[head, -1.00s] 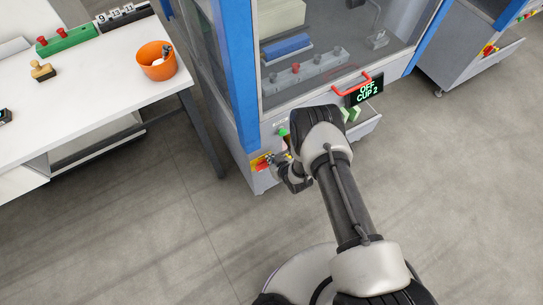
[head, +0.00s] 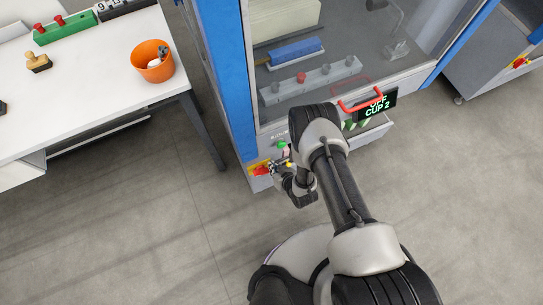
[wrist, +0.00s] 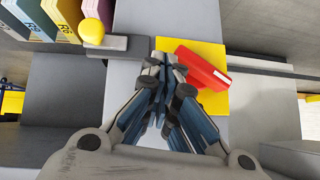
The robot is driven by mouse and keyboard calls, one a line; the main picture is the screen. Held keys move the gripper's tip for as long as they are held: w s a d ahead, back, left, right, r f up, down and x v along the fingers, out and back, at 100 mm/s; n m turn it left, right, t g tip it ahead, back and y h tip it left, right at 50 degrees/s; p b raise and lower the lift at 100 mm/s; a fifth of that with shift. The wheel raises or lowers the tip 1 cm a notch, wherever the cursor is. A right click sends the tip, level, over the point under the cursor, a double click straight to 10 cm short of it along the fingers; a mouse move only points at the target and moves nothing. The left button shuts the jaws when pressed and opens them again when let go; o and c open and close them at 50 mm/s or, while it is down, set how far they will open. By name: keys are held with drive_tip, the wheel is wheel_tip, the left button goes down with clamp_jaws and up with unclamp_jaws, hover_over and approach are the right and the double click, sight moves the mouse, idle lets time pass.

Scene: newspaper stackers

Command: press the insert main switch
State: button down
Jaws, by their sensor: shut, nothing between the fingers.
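The main switch is a red handle on a yellow plate (wrist: 212,96), low on the front of the blue-framed machine. The red handle (wrist: 203,67) lies tilted across the plate in the wrist view. In the head view, the red and yellow switch (head: 260,169) shows at the machine's lower left corner. My gripper (wrist: 170,66) is shut and empty, its tips just left of the red handle. I cannot tell whether they touch it. In the head view, my gripper (head: 281,165) is beside the switch, on its right.
A yellow knob (wrist: 92,31) is left of my fingers in the wrist view. A green button (head: 282,144) sits above the switch. A display (head: 376,105) reading "OFF CUP 2" and a red handle bar are at right. A white table (head: 90,90) with an orange bucket (head: 153,62) stands left.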

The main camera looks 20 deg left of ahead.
drive_tip(key=shift+d+f+b, duration=0.15)
drive_tip(key=shift+f+b, duration=0.15)
drive_tip(key=shift+f, duration=0.25)
drive_tip(key=shift+w, duration=0.1)
idle(1.1)
